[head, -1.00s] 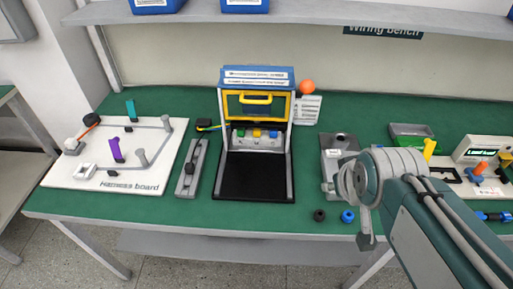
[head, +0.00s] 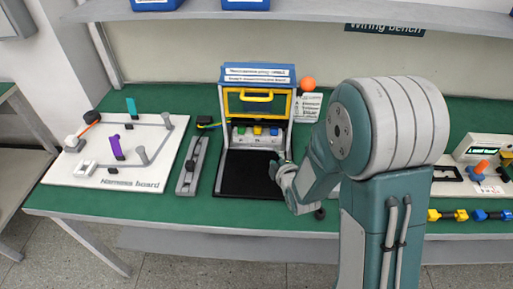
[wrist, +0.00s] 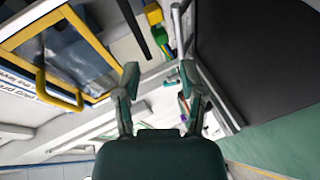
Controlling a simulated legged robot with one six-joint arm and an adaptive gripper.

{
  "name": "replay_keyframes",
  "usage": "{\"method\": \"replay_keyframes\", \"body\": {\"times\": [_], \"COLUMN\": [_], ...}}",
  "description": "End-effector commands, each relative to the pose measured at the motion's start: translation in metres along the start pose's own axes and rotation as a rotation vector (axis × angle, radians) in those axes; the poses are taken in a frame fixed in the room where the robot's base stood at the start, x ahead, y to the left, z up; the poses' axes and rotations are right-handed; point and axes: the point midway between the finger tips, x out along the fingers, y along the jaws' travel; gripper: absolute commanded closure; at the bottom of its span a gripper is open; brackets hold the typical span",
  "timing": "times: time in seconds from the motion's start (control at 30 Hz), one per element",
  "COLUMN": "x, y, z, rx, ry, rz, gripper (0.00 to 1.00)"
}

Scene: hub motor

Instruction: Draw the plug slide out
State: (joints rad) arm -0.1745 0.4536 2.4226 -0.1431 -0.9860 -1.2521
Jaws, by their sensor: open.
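The plug slide appears to be the grey track (head: 184,184) left of the framed test fixture in the head view. A black block (head: 190,165) sits partway along it. A black and yellow plug (head: 206,122) lies by its far end. My gripper (head: 277,170) is over the right side of the fixture's black base, apart from the slide and partly hidden by my wrist. In the wrist view my gripper (wrist: 160,72) is open, with nothing clearly held between its fingers. I cannot make out the slide there.
The fixture has a yellow-framed door with a yellow handle (head: 257,97) and coloured buttons (head: 258,131). Its black base (head: 240,180) also fills the right of the wrist view (wrist: 265,50). The white harness board (head: 70,182) with posts stands left. My arm hides much of the right bench.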

Motion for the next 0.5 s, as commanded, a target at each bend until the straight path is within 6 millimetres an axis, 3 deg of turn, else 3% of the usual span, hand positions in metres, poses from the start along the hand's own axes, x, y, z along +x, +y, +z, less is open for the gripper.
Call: {"method": "replay_keyframes", "body": {"times": [0.03, 0.2, 0.37, 0.5], "x": [0.005, 0.011, 0.013, 0.027], "y": [-0.015, -0.038, -0.043, -0.040], "z": [-0.002, -0.010, -0.012, -0.014], "rx": [-0.047, -0.171, -0.206, -0.207], "ry": [0.023, 0.077, 0.091, 0.092], "rz": [0.015, 0.092, 0.120, 0.124], "gripper": [0.48, 0.48, 0.48, 0.48]}}
